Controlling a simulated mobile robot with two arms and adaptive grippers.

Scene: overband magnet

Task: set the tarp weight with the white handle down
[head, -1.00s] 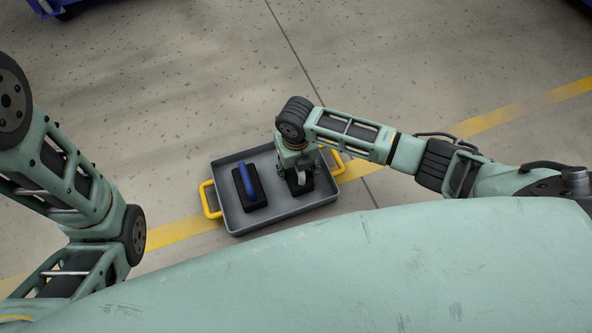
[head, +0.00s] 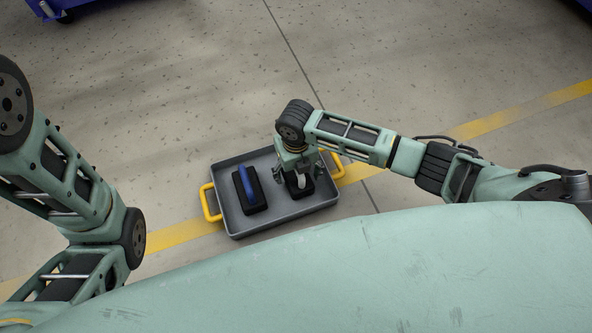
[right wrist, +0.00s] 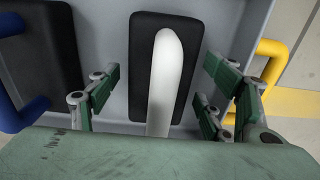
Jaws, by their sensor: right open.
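The tarp weight with the white handle (head: 301,182) is a black block in the right part of a grey tray (head: 262,224). In the right wrist view its white handle (right wrist: 165,85) runs along the middle of the block. My right gripper (head: 298,178) is above it and open, with its fingers (right wrist: 155,95) on either side of the handle and apart from it. The gripper partly hides the weight in the head view. My left gripper is not in view; only my left arm shows.
A second black weight with a blue handle (head: 248,184) lies in the left part of the tray. The tray has yellow handles (head: 210,202) at both ends and sits on the concrete floor over a yellow line (head: 180,232). The floor around is clear; blue objects (head: 50,8) stand far off.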

